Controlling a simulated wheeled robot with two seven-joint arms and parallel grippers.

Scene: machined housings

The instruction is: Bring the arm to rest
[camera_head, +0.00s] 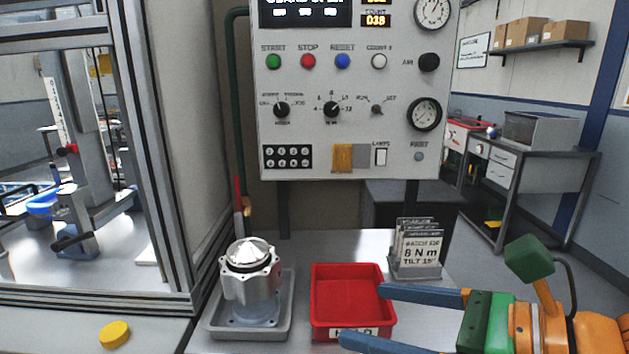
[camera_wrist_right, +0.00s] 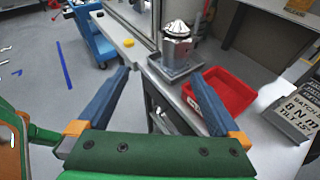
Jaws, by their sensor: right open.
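My right gripper (camera_head: 362,316) comes in from the right in the head view. Its two blue fingers are apart with nothing between them, over the right side of the red bin. In the right wrist view the open fingers (camera_wrist_right: 165,85) frame the bench edge and the floor. A silver machined housing (camera_head: 250,285) stands upright in a grey tray (camera_head: 283,322), left of the red bin; it also shows in the right wrist view (camera_wrist_right: 177,48).
The red bin (camera_head: 345,284) looks empty. A card holder (camera_head: 418,250) stands behind my right gripper. A control panel (camera_head: 345,100) rises behind the bench. A yellow round cap (camera_head: 115,334) lies at left, before a framed enclosure (camera_head: 180,200). Bench between bin and panel is clear.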

